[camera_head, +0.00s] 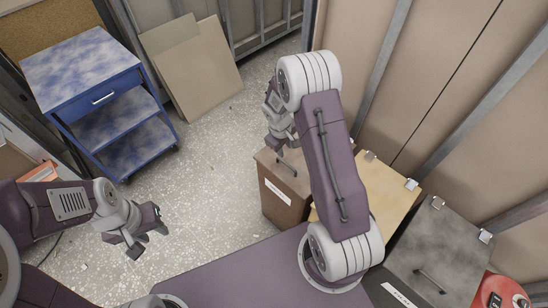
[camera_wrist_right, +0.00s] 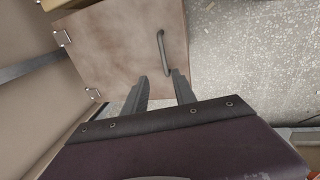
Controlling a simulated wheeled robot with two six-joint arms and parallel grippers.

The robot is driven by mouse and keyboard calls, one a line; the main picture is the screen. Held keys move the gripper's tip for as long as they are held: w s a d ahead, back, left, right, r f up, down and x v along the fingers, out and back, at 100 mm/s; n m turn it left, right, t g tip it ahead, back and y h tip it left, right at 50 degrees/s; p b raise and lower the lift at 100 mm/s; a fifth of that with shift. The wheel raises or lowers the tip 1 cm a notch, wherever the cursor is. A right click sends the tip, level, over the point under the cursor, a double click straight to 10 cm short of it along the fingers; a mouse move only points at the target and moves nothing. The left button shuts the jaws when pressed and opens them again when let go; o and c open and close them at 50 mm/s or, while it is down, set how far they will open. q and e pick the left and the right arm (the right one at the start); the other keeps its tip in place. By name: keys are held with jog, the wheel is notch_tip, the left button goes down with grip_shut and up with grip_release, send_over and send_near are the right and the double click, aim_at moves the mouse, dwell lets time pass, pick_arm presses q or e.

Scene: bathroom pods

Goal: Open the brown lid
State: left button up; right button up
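The brown lid (camera_wrist_right: 115,45) lies flat on the brown box (camera_head: 283,206) and looks closed. In the head view the lid (camera_head: 292,180) is partly hidden by my right arm. Its dark bar handle (camera_wrist_right: 162,52) runs near the edge away from the wall, and two metal hinges (camera_wrist_right: 63,39) sit on the wall side. My right gripper (camera_wrist_right: 160,75) is open and empty, its fingers pointing towards the handle and apart from it as far as I can tell. It also shows above the box in the head view (camera_head: 279,133). My left gripper (camera_head: 150,241) is open and empty over the floor.
A tan-lidded box (camera_head: 378,190) and a grey-lidded box (camera_head: 438,252) stand beside the brown one along the wall. A red object (camera_head: 497,293) is at the lower right. A blue cart (camera_head: 84,72) and leaning boards (camera_head: 194,66) stand at the back. The floor between is clear.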

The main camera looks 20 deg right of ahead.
aim_at(289, 167)
jog(key=shift+g, duration=0.3)
jog(key=x, duration=0.3)
jog(key=s+x, duration=0.1)
jog(key=x, duration=0.3)
jog(key=s+b+x, duration=0.1)
jog(key=x, duration=0.2)
jog(key=shift+f, duration=0.35)
grip_shut()
jog(key=shift+w+r, duration=0.1)
dwell(0.6)
